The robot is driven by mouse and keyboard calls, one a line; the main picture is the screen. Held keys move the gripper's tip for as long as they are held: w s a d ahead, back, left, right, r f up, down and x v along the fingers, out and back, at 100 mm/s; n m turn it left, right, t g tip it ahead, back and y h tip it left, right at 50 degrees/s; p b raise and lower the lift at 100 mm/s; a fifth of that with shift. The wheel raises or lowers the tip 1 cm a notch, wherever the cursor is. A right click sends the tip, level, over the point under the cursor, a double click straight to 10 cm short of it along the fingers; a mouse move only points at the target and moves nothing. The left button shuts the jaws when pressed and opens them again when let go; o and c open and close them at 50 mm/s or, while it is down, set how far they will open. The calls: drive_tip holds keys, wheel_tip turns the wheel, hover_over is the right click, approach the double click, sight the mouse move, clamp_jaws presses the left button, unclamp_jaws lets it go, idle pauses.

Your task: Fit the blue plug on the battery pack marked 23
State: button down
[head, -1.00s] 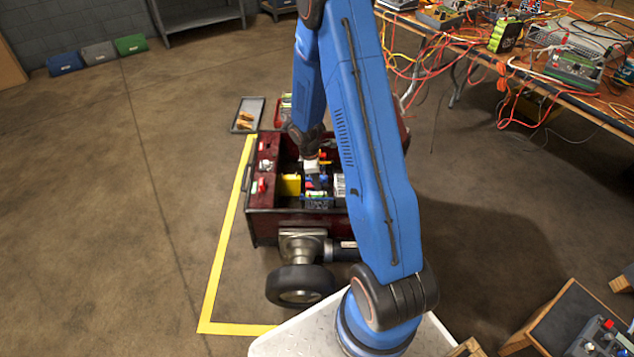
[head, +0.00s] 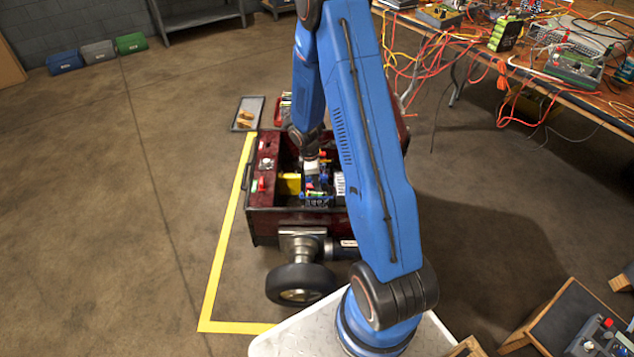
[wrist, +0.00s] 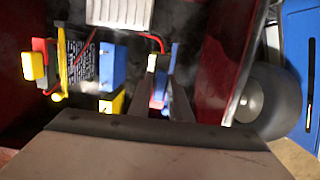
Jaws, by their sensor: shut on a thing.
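My gripper (wrist: 165,95) is shut on a small blue plug (wrist: 158,92), seen between its fingers in the wrist view. In the head view my gripper (head: 311,170) is down inside the dark red cart (head: 262,210), and the plug cannot be told apart there. A dark battery pack (head: 318,202) sits at the cart's near side. In the wrist view a pack with a dark printed label (wrist: 82,62) lies left of my gripper. I cannot read the number 23 on any pack. A larger blue block (wrist: 112,68) stands between that pack and my gripper.
A yellow block (head: 290,184) is in the cart, and a yellow connector (wrist: 33,66) shows in the wrist view. Red wires cross the pit. A pale ribbed block (wrist: 118,12) is at the top. The red cart wall (wrist: 217,60) is close on the right.

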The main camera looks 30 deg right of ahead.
sight(310, 185)
drive_tip(key=shift+f, duration=1)
drive_tip(key=c, duration=1.6)
unclamp_jaws()
drive_tip(key=shift+o, duration=0.2)
wheel_tip(310, 185, up, 17)
drive_tip(key=w+a, duration=0.1)
drive_tip(key=a, duration=0.1)
drive_tip(key=shift+w+a, duration=0.15)
drive_tip(key=shift+r, duration=0.2)
